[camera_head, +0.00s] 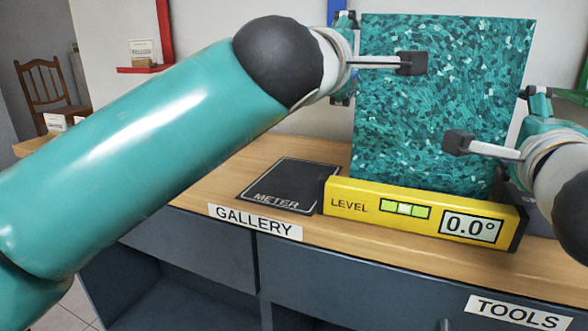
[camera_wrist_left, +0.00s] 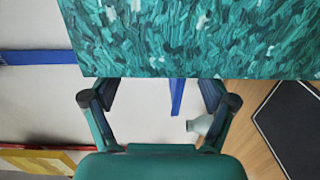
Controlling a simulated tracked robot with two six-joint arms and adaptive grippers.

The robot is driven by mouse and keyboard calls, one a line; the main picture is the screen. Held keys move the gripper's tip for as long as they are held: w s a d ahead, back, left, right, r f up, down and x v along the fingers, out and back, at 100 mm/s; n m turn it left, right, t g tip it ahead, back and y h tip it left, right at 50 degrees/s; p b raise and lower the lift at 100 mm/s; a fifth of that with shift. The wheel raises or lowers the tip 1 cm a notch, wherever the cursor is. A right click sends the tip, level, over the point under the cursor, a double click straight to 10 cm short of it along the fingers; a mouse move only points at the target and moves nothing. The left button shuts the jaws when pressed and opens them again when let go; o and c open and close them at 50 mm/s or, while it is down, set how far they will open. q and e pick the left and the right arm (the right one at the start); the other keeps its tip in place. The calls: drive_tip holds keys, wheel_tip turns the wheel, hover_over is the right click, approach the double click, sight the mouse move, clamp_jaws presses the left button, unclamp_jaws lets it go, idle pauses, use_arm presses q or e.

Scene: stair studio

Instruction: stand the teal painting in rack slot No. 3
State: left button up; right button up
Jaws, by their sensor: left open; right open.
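The teal painting (camera_head: 437,110) is a speckled panel standing upright on the wooden counter, its lower edge behind the yellow level. In the left wrist view the painting (camera_wrist_left: 195,38) fills the top, beyond the open fingers. My left gripper (camera_head: 385,62) is open at the painting's upper left, one dark pad in front of its face. My left fingers also show in the left wrist view (camera_wrist_left: 160,92). My right gripper (camera_head: 485,146) is open at the right edge, a pad in front of the face. Its other finger is partly hidden. Rack slot No. 3 is not visible.
The yellow level (camera_head: 420,213) reads 0.0° in front of the painting. A black METER mat (camera_head: 290,180) lies left of it, bare. GALLERY (camera_head: 255,222) and TOOLS (camera_head: 518,312) labels mark the counter front. A wooden chair (camera_head: 48,90) stands far left.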

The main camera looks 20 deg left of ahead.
wheel_tip(320, 180, up, 9)
drive_tip(key=shift+f, duration=0.15)
idle(0.8)
